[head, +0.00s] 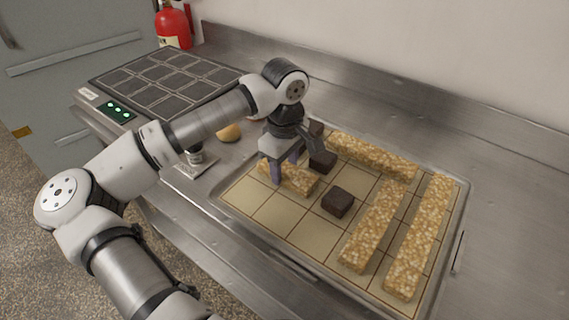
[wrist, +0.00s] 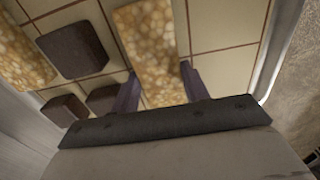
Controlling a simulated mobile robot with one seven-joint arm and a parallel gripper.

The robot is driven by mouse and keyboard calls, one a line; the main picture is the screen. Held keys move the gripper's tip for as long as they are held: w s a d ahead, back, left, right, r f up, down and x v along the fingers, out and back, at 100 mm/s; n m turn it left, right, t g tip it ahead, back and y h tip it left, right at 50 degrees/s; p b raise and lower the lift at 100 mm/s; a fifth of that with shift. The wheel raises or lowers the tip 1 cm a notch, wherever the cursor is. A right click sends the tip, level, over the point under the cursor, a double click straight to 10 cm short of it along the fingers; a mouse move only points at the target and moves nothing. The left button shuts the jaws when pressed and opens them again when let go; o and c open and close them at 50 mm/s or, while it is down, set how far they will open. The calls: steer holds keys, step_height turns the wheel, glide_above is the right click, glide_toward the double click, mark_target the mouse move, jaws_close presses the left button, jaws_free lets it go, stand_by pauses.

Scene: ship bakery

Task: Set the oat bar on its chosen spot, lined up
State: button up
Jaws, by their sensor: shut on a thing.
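My gripper (head: 283,167) is over the left part of the tray, with its fingers down around a short oat bar (head: 298,179). In the wrist view the same oat bar (wrist: 153,48) lies between the two fingers (wrist: 160,90), and the jaws are shut on it. The bar sits at or just above the gridded tray (head: 258,207); I cannot tell whether it touches. Its long side runs roughly along the grid lines, slightly tilted in the wrist view. The near end of the bar is partly hidden by the gripper.
Long oat bars lie on the tray at the back (head: 372,156), right of middle (head: 374,228) and far right (head: 420,240). Dark brown blocks stand near the middle (head: 338,202) and behind the gripper (head: 322,161). A round bun (head: 229,132) is left of the tray. Front-left cells are bare.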

steer(key=shift+f+b, duration=0.2)
steer(key=shift+b, duration=0.1)
steer(key=o, duration=1)
steer(key=shift+r, duration=0.1)
steer(key=shift+o, duration=0.2)
steer(key=shift+r, duration=0.1)
